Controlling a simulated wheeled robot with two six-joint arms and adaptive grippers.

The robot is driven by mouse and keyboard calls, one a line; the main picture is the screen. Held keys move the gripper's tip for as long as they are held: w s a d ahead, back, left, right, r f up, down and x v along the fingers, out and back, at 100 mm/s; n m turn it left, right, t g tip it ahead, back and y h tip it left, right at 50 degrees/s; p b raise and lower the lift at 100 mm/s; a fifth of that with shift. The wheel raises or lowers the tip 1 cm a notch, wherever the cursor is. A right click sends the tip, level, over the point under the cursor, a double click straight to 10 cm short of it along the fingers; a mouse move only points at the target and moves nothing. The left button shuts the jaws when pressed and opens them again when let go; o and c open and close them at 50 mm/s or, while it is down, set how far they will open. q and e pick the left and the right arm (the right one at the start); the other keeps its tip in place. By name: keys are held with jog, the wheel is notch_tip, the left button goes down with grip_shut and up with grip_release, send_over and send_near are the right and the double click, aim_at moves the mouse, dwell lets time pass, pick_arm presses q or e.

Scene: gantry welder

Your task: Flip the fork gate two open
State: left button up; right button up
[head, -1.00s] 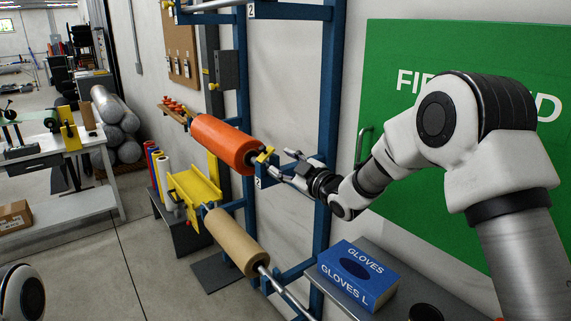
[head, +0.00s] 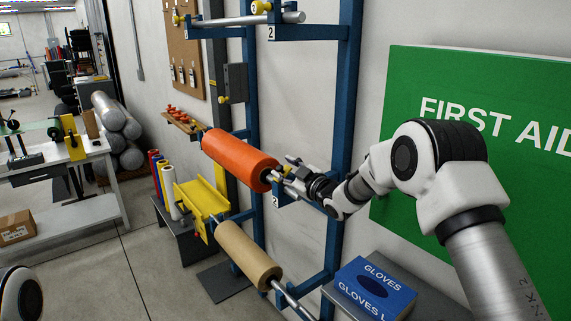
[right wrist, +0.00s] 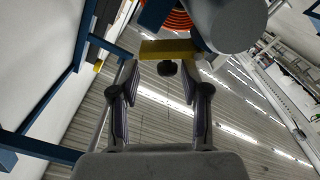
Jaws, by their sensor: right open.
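The fork gate is a yellow bar (right wrist: 165,49) with a dark knob (right wrist: 167,69), seen in the right wrist view just past my fingertips. In the head view it is mostly hidden behind my fingers, by the near end of the orange roll (head: 238,158) and above a label plate reading 2 (head: 276,200). My right gripper (head: 280,169) is open there; in the right wrist view its fingers (right wrist: 160,80) stand apart, one to each side of the knob. Contact cannot be told. My left gripper is out of view.
The blue rack (head: 341,130) stands beside my right arm, with a tan roll (head: 246,253) below. A glove box (head: 374,286) sits on a grey shelf at the lower right. A green first aid panel (head: 480,110) is behind my arm. Open floor lies at left.

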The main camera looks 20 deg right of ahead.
jog(key=shift+w+a+f, duration=0.15)
jog(key=shift+w+a, duration=0.15)
jog(key=shift+a, duration=0.2)
jog(key=shift+w+a+f, duration=0.15)
jog(key=shift+w+a, duration=0.15)
jog(key=shift+a, duration=0.15)
jog(key=shift+s+d+r, duration=0.15)
jog(key=shift+s+d, duration=0.05)
jog(key=shift+d, duration=0.1)
jog(key=c, duration=0.8)
jog(key=shift+d, duration=0.2)
grip_shut()
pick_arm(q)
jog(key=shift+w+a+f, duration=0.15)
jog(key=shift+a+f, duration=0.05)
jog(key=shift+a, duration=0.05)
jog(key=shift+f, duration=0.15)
pick_arm(e)
jog(key=shift+a, duration=0.1)
